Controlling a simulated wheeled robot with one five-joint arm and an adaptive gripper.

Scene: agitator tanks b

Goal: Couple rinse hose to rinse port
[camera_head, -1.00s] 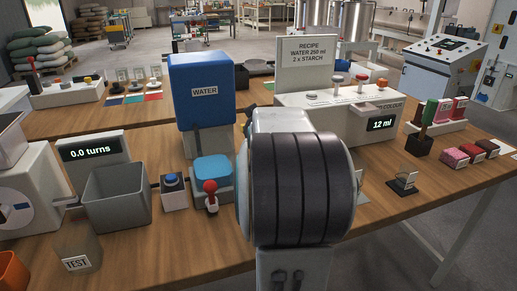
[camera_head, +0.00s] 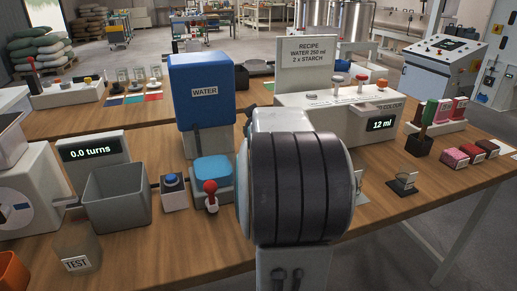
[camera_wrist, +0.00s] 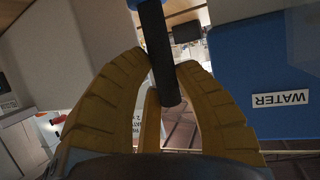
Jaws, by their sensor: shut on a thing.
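My gripper (camera_wrist: 163,72) has ribbed yellow fingers, and in the wrist view they are closed around a dark tube-like piece, which I take to be the rinse hose (camera_wrist: 155,35). The hose runs in from the top edge, and its blunt dark end sticks out between the fingers. In the head view my own arm hides the gripper and the hose. I cannot make out the rinse port in either view.
The blue water tank (camera_head: 200,92) stands behind and left of my arm; it also fills the right of the wrist view (camera_wrist: 262,60). A red-knobbed valve (camera_head: 210,190), a grey bin (camera_head: 115,200) and the recipe console (camera_head: 300,97) crowd the bench. Bare wood (camera_head: 185,245) lies front left.

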